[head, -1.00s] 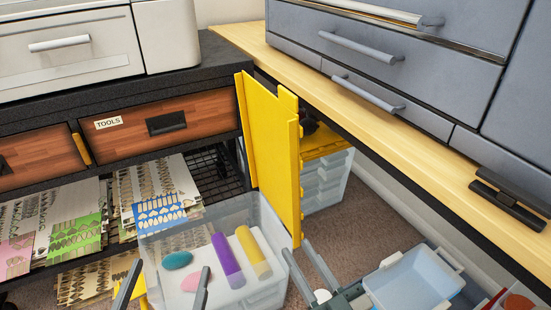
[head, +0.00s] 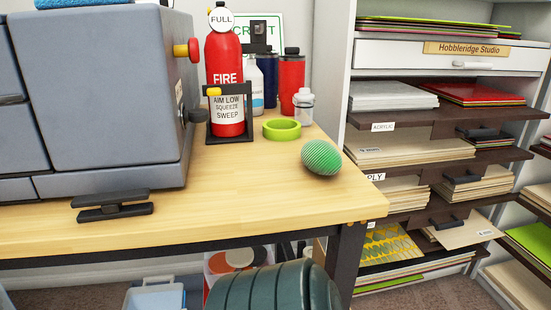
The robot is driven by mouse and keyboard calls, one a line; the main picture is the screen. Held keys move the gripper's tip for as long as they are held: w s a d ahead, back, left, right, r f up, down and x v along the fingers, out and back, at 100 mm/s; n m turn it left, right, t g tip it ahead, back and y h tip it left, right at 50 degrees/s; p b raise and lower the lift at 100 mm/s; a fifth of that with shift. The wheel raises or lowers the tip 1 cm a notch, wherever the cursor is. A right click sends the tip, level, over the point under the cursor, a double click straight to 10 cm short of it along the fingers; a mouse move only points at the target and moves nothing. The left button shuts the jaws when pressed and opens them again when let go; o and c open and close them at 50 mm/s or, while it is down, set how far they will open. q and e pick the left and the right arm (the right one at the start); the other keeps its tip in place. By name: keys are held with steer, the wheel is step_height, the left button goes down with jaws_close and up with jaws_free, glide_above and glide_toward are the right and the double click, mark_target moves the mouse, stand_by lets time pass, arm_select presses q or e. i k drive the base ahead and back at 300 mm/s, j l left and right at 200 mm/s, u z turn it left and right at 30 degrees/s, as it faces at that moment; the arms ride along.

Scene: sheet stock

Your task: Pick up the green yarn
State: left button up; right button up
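The green yarn (head: 322,158) is a ribbed ball on the wooden bench top (head: 270,190), near its right end. It stands just in front of a lime-green ring (head: 282,129) and apart from it. Nothing covers the ball. Neither of my grippers shows in the head view now.
A grey machine (head: 115,100) fills the bench's left. Sheet shelves (head: 440,130) stand to the right. A dark green ribbed container (head: 275,288) is below the bench edge.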

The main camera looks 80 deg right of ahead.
mark_target(320, 157)
steer(key=i+j, duration=0.15)
steer(key=j, duration=0.15)
steer(key=i+j, duration=0.1)
steer(key=j, duration=0.2)
steer(key=i+j, duration=0.15)
steer(key=j, duration=0.15)
steer(key=z, duration=3.45)
steer(key=i+j, duration=0.4)
steer(key=i+l+u, duration=0.15)
steer(key=l+u, duration=0.2)
steer(key=l, duration=0.4)
steer(key=l+u, duration=0.35)
steer(key=l, duration=0.45)
